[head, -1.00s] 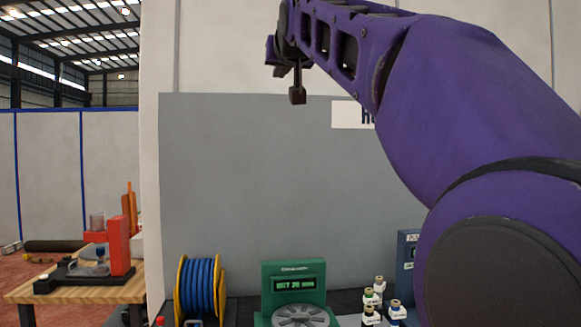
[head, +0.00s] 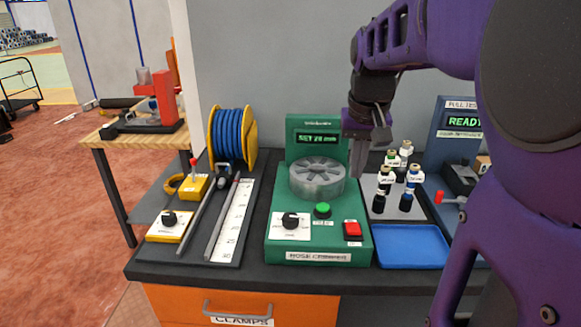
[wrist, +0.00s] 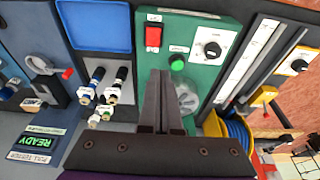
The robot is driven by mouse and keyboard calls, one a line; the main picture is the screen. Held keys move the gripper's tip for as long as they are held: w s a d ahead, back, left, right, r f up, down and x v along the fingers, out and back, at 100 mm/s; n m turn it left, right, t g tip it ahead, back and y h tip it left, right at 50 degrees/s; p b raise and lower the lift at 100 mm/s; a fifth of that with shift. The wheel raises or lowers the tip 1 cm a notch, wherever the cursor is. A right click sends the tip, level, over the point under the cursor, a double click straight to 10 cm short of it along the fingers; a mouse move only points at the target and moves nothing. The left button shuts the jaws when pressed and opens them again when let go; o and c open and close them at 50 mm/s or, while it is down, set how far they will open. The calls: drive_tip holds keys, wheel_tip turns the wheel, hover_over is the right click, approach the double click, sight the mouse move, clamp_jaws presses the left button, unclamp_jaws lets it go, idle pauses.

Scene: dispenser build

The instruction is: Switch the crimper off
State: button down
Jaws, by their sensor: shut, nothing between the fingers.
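The green hose crimper (head: 318,247) stands on the bench in the middle of the head view. Its display reads SET 28 mm. Its grey round die head (head: 317,178) sits below the display. A black knob (head: 290,220), a green button (head: 322,210) and a red rocker switch (head: 352,230) are on its front. In the wrist view the red switch (wrist: 153,37) is at the top, apart from the fingers. My gripper (head: 359,172) is shut and empty, pointing down above the crimper's right side. In the wrist view its fingers (wrist: 160,75) partly cover the die head.
A blue tray (head: 410,246) and several hose fittings (head: 406,201) stand to the right, near a tester with a READY display (head: 464,121). A ruler strip (head: 232,220), a yellow knob box (head: 168,226) and a blue hose reel (head: 231,136) are to the left.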

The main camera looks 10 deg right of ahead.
drive_tip(key=s+f, duration=0.1)
drive_tip(key=f, duration=0.1)
drive_tip(key=b, duration=0.3)
approach(348, 231)
drive_tip(key=x, duration=0.5)
drive_tip(key=shift+w, duration=0.3)
drive_tip(key=shift+s+f, duration=0.15)
drive_tip(key=shift+f, duration=0.6)
